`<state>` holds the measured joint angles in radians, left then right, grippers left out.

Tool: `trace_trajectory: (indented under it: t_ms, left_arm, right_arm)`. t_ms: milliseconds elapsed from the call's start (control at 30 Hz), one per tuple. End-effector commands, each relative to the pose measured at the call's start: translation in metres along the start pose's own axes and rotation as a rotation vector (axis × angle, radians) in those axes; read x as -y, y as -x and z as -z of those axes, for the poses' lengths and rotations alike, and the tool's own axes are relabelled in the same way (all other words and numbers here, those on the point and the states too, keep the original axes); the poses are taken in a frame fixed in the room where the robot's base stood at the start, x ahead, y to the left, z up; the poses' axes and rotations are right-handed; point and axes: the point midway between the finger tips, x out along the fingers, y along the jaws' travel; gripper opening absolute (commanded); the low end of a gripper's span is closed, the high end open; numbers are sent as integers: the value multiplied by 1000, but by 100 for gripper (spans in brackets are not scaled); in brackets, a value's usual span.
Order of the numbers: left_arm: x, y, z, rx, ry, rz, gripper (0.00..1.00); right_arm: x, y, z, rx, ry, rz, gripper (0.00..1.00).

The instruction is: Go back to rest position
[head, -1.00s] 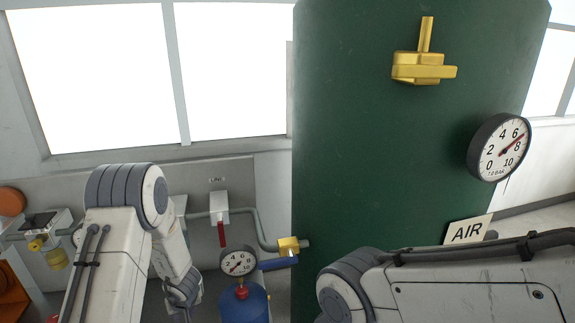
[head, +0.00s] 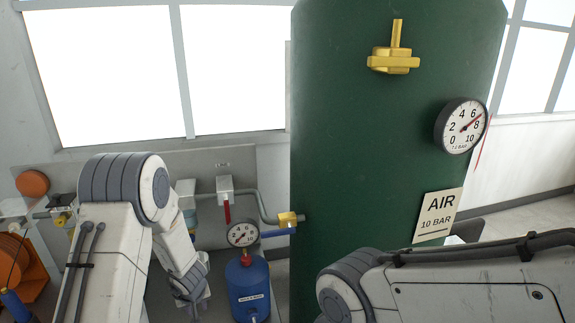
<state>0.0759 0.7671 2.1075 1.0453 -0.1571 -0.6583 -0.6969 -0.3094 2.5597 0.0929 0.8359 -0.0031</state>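My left arm comes in at the lower left and bends down at its elbow; its far end, by the blue tank, is only partly visible, and I cannot make out the gripper's fingers. My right arm comes in from the lower right across the front of the green tank (head: 380,150). Its gripper is out of the picture. I see nothing held by either arm.
The green tank bears a yellow valve (head: 393,62), a gauge (head: 461,126) and an AIR 10 BAR sign (head: 438,214). A blue tank (head: 249,288) with a gauge (head: 242,233) stands left of it. A red-handled valve (head: 226,205) and orange reel (head: 22,262) are further left.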

Motion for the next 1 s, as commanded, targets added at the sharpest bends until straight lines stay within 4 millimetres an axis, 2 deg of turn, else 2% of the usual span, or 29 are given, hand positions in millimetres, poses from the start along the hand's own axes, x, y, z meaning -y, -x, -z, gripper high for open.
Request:
trace_trajectory:
  t_ms: [167,367,467,567,600,667,700,800,900,1000]
  left_arm:
    - [-40,25,-10,10,-77,-94,35]
    - [-94,72,-40,50,-215,-232,35]
    - [-123,108,-72,90,-328,-315,35]
    - [-142,155,-125,156,-491,-394,35]
    - [-144,173,-148,186,-562,-414,35]
    - [-138,198,-181,227,-666,-428,35]
    - [-131,212,-202,252,-733,-429,35]
    - [-103,237,-242,298,-881,-402,35]
    - [-74,250,-266,320,-988,-358,35]
    - [-54,257,-276,326,-1053,-320,35]
  right_arm:
    - [0,-8,0,0,0,0,50]
    - [-1,-18,-1,0,-1,0,50]
    - [-2,-27,-2,0,-2,0,50]
    - [-3,-39,-2,0,-2,0,50]
    - [-3,-44,-2,0,-2,0,50]
    - [-4,-50,-3,0,-3,0,50]
    - [-4,-54,-3,0,-3,0,50]
    - [-4,-63,-4,0,-4,0,50]
    - [-5,-68,-4,0,-4,0,50]
    - [-5,-72,-4,0,-4,0,50]
